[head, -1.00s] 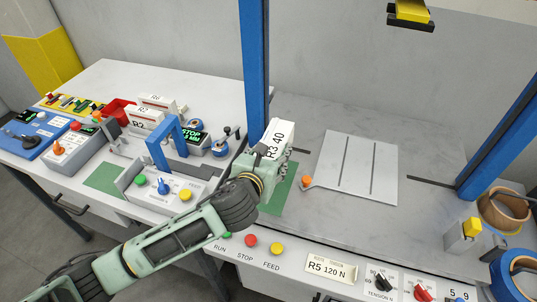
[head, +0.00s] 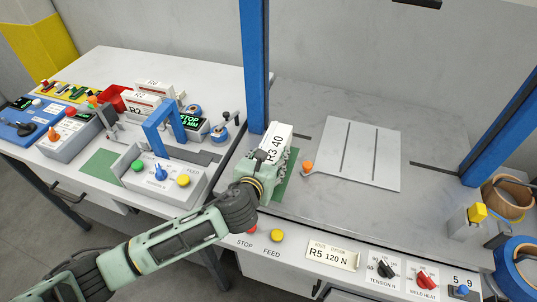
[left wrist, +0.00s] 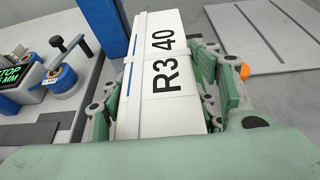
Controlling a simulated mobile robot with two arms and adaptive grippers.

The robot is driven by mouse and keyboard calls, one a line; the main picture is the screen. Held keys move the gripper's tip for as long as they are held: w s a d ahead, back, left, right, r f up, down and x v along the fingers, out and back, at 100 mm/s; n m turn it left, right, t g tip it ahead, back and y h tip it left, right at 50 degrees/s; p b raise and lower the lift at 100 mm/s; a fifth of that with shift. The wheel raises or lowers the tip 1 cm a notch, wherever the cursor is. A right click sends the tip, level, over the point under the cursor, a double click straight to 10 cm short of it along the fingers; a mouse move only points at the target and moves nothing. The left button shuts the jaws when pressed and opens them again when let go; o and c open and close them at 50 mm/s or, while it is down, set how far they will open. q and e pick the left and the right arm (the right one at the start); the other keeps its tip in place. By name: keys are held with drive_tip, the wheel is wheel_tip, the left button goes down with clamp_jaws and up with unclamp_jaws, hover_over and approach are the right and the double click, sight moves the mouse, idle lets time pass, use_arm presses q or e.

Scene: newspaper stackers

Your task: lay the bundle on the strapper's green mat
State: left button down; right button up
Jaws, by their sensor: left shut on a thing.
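The bundle (head: 277,139) is a white block marked "R3 40". My left gripper (head: 268,166) is shut on it, with fingers on both sides. In the left wrist view the bundle (left wrist: 160,62) lies lengthwise between the green fingers, its label facing up. The strapper's green mat (head: 284,190) shows as a strip beside and below the gripper, mostly hidden by gripper and bundle. The bundle is over or near the mat's far part; I cannot tell whether it touches. My right gripper is not in view.
A blue post (head: 256,70) stands just behind the bundle. A second green mat (head: 100,163) is on the left bench, near a blue arch (head: 163,128). Brown and blue rolls stand at right.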

use_arm(q)
drive_tip(key=shift+f+b, duration=0.3)
drive_tip(key=shift+f, duration=0.25)
idle(0.7)
drive_tip(key=c, duration=0.7)
unclamp_jaws()
drive_tip(key=shift+o, duration=0.7)
drive_tip(key=shift+f, duration=0.1)
